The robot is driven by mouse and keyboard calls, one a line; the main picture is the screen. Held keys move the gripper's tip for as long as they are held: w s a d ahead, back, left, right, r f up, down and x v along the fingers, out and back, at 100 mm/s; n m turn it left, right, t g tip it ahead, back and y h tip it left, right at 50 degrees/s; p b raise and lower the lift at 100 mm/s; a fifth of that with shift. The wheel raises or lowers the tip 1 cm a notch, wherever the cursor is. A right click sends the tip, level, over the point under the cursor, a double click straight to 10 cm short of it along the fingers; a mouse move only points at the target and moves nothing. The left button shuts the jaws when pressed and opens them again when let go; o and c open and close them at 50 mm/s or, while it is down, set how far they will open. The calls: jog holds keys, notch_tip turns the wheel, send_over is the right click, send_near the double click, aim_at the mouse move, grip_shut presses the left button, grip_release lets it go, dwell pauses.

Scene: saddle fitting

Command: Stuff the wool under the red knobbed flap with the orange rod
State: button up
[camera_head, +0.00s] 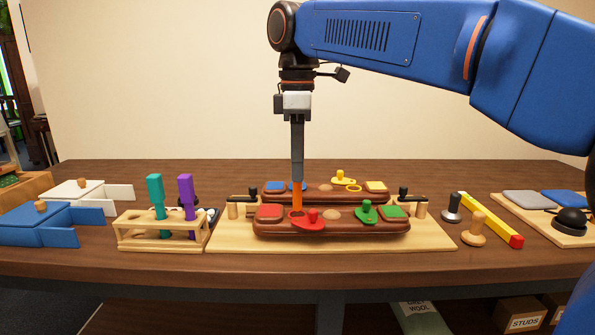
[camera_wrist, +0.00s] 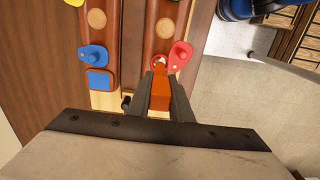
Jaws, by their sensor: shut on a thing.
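My gripper (camera_head: 297,178) points straight down, shut on the orange rod (camera_head: 297,198). In the wrist view, my gripper (camera_wrist: 159,84) has the orange rod (camera_wrist: 158,103) between its fingers. The red knobbed flap (camera_head: 313,224) lies on the front brown saddle piece (camera_head: 340,230), just right of the rod's lower end. In the wrist view the red flap (camera_wrist: 181,54) is swung to one side of a round opening. A small pale patch, perhaps wool (camera_wrist: 159,61), shows at that opening, close to the rod's tip. Whether the tip touches it I cannot tell.
A second saddle piece (camera_head: 277,197) stands behind, with blue and yellow flaps. Green flap (camera_head: 366,212) is at right. A rack (camera_head: 160,232) with teal and purple rods stands left. Dark clamps flank the pieces.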

jog(key=shift+r, duration=2.2)
